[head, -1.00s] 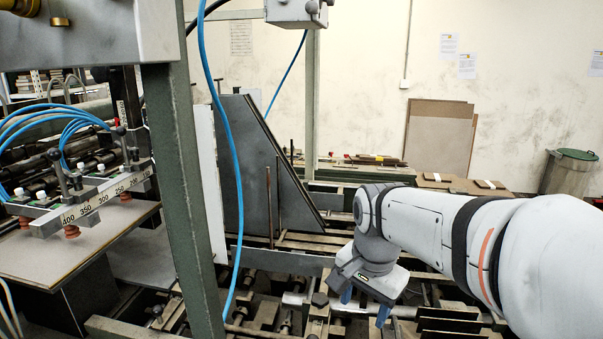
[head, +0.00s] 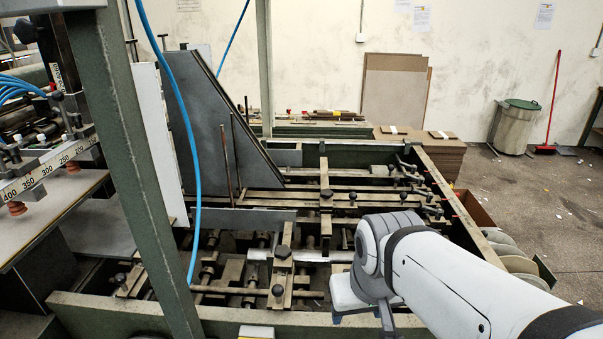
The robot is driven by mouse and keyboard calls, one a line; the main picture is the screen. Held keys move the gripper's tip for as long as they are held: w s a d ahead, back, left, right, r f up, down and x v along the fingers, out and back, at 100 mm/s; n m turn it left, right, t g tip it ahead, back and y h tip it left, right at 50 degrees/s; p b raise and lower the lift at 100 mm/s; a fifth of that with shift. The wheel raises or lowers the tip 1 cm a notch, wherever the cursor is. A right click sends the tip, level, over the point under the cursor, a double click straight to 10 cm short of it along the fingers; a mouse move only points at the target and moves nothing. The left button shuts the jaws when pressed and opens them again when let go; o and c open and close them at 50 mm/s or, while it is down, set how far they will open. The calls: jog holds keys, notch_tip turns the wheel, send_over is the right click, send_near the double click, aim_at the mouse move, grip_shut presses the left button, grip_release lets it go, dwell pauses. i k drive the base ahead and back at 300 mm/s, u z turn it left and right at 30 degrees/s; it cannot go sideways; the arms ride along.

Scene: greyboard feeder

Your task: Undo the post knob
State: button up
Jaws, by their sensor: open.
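Several dark knobs sit on the feeder frame, and I cannot tell for certain which is the post knob. One black knob (head: 283,252) stands on a brass-coloured block in the middle of the frame, left of my gripper. Another small dark knob (head: 277,291) is just below it, nearer the front rail. My gripper (head: 362,315) points down at the lower right, over the near part of the frame, apart from these knobs. Its fingers show only partly and look apart, with nothing seen between them.
A green upright post (head: 135,165) and a blue hose (head: 180,110) stand at left. A grey slanted plate (head: 205,125) rises behind. The green front rail (head: 250,322) crosses the bottom. Stacked boards (head: 435,152) and a bin (head: 515,127) are at back right, with open floor (head: 555,210).

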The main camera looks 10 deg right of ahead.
aim_at(327, 193)
jog(key=z, duration=1.1)
jog(key=k, duration=0.95)
jog(key=u, duration=0.65)
jog(key=i, duration=1.05)
jog(key=u, duration=0.05)
